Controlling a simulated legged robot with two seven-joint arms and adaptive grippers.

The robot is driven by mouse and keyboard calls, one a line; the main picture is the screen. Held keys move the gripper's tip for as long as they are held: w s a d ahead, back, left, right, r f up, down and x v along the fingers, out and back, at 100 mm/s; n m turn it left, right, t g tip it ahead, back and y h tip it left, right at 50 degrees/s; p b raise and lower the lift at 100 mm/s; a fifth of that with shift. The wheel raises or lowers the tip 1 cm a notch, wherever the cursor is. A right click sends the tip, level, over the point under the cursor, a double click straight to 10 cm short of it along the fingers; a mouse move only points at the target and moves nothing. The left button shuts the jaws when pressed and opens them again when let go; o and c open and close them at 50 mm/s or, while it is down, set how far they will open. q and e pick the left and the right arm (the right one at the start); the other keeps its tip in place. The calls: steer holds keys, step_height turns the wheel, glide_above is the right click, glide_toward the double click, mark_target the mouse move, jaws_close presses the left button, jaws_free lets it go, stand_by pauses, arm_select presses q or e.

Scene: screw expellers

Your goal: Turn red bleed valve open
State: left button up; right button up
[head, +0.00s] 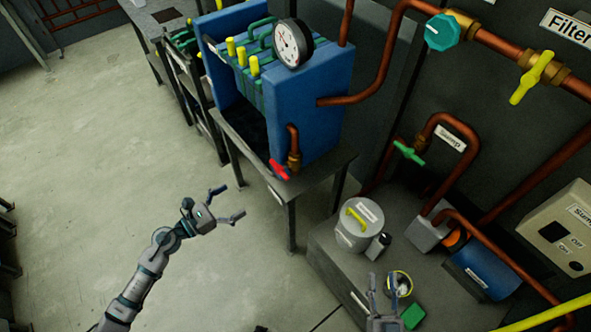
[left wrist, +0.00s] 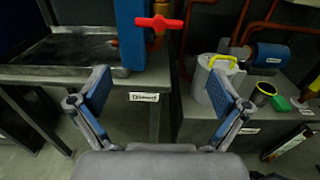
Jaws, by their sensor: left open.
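The red bleed valve (head: 279,170) is a small red handle on a copper pipe fitting at the lower front of the blue filter press. In the left wrist view the red handle (left wrist: 160,22) lies roughly level across the picture, at top centre, beyond the fingertips. My left gripper (head: 233,202) is open and empty, to the lower left of the valve and apart from it. Its two fingers also frame the left wrist view (left wrist: 160,80). My right gripper (head: 382,280) shows at the bottom edge with its fingers apart, in front of the grey bench.
The blue press (head: 325,110) stands on a dark table (head: 262,172), whose edge is near the left gripper. Open floor (head: 100,140) lies left.

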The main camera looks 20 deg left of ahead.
mark_target(279, 168)
arm_select(q)
steer(key=x, duration=1.6)
steer(key=shift+w+r, duration=0.2)
steer(key=shift+w+d, duration=0.15)
steer(key=shift+w, duration=0.15)
steer(key=shift+c, duration=0.5)
steer(key=c, duration=0.7)
